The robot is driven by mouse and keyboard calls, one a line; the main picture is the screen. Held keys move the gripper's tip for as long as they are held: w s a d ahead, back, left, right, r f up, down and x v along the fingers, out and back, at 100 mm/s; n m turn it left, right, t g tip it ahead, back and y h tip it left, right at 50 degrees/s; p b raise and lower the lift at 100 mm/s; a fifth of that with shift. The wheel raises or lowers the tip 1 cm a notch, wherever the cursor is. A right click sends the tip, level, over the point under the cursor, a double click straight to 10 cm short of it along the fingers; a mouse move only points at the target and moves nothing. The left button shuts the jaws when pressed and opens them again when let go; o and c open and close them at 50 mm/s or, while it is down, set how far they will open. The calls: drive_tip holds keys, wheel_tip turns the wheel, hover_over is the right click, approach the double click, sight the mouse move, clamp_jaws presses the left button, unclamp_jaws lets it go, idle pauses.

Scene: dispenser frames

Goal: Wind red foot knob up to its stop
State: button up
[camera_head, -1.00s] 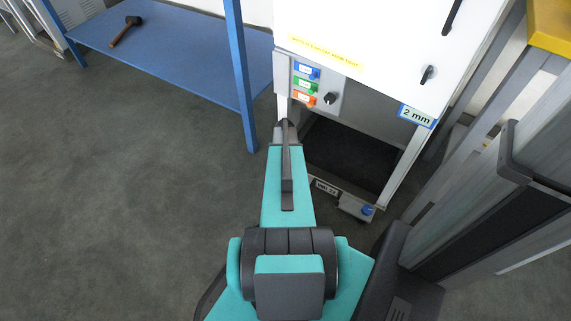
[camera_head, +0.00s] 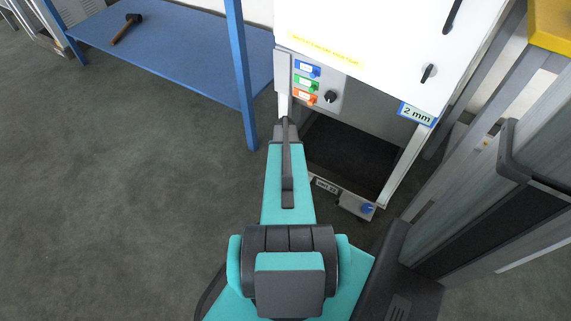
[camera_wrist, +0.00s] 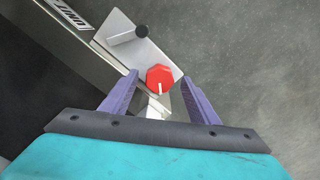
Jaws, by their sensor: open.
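The red foot knob (camera_wrist: 160,78) shows in the wrist view as a red many-sided knob with a pale line on its face, at the corner of a light metal bracket (camera_wrist: 125,42). My gripper (camera_wrist: 158,88) is open, with one purple finger on each side of the knob. I cannot tell whether the fingers touch it. In the head view, my arm (camera_head: 288,180) reaches to the dispenser's lower left, and it hides the red knob and my fingers. A blue knob (camera_head: 367,208) sits at the other front foot.
The white dispenser cabinet (camera_head: 370,50) has a control panel (camera_head: 317,85) above an open dark bay. A blue bench (camera_head: 165,45) with a mallet (camera_head: 126,28) stands at left. A grey column-like structure (camera_head: 490,215) is at right. Floor at left is clear.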

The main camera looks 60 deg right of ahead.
drive_tip(key=shift+r+p, duration=2.25)
drive_tip(key=shift+r, duration=1.65)
drive_tip(key=shift+w+a+r, duration=0.1)
